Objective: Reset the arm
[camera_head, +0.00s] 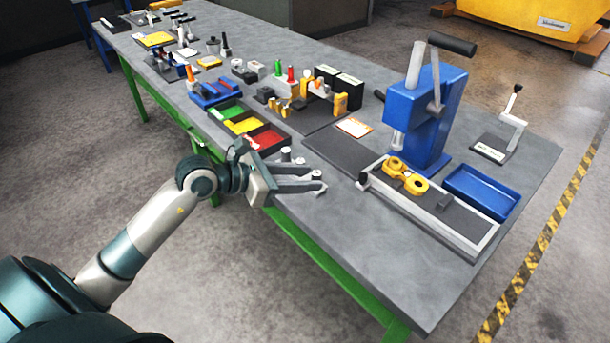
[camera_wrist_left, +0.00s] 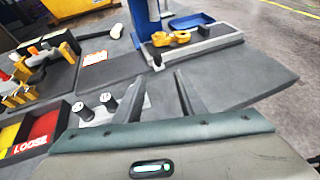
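My left arm (camera_head: 150,230) reaches in from the left, and its left gripper (camera_head: 322,180) is at the table's near edge. The two fingers point right and are apart, with nothing seen between them. They also show apart in the left wrist view (camera_wrist_left: 159,78). Small grey metal cylinders (camera_head: 286,153) stand just behind the fingers in the head view; two of them show left of the fingers in the wrist view (camera_wrist_left: 83,110). My right gripper is not in view.
The grey table (camera_head: 375,270) holds a blue press (camera_head: 430,115), a rail fixture with a yellow casting (camera_head: 405,178), a blue tray (camera_head: 482,190) and coloured bins (camera_head: 240,125). Several small parts and tools crowd its far end. The table's near right corner is clear.

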